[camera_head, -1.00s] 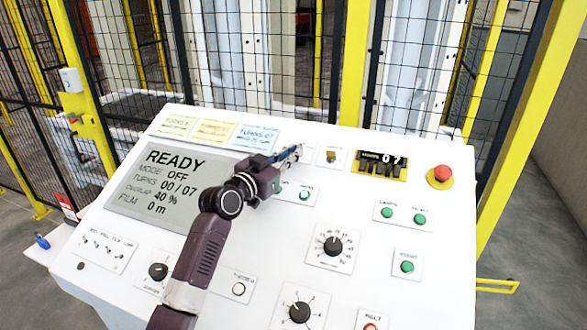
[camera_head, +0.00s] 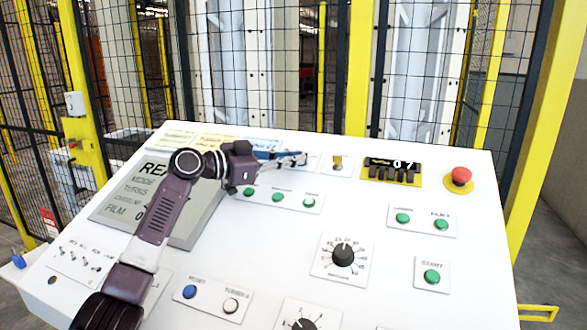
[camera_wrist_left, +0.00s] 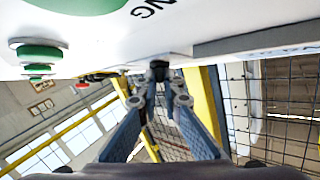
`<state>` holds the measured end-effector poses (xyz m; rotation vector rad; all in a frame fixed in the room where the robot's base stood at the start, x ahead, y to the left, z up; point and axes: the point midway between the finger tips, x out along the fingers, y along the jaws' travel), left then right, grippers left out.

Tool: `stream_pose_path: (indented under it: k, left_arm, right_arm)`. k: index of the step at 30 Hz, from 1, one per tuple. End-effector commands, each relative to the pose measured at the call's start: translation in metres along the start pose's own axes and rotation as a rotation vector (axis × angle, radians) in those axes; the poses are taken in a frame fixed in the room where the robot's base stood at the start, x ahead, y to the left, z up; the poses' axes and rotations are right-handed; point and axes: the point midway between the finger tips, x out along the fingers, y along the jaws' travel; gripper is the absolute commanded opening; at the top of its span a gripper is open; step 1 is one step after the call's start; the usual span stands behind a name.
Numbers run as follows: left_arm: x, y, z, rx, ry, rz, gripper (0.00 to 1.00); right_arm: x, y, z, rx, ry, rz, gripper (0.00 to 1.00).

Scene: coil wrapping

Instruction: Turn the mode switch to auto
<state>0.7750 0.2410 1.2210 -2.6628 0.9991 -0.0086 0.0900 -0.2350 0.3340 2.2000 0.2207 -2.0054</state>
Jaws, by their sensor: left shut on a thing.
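My left gripper (camera_head: 296,159) reaches across the sloped panel to the small white plate at its upper middle. In the left wrist view its two fingers (camera_wrist_left: 159,86) come together on a small dark knob (camera_wrist_left: 158,65) on the panel face. This looks like the mode switch. The fingers hide most of the knob, so its pointing direction cannot be read. The grey display (camera_head: 128,197) is partly covered by my left arm; the start of "READY" and the word "MODE" show, but the mode value is hidden. My right gripper is not in view.
Several green buttons (camera_head: 278,197) lie just below the gripper. Mesh fencing stands behind the panel.

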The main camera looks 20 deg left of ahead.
Motion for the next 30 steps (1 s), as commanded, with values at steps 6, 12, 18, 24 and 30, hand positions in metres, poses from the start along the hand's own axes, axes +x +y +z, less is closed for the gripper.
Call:
stream_pose_path:
  k: [6,12,18,24,30]
  left_arm:
    - [0.0006,-0.0003,0.0022,0.018,-0.004,0.042,0.00]
    - [0.0006,-0.0007,0.0015,0.024,-0.004,0.054,0.00]
    - [0.0006,-0.0006,0.0013,0.025,-0.004,0.054,0.00]
    - [0.0007,-0.0006,0.0014,0.024,-0.004,0.054,0.17]
    - [0.0006,-0.0008,0.0011,0.024,-0.003,0.053,0.24]
  right_arm:
    - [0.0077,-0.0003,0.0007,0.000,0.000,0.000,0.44]
    - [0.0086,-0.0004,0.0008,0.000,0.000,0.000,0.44]
    - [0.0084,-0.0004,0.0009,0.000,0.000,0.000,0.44]
    - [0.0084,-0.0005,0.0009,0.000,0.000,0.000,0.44]
    - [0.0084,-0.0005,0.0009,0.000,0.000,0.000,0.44]
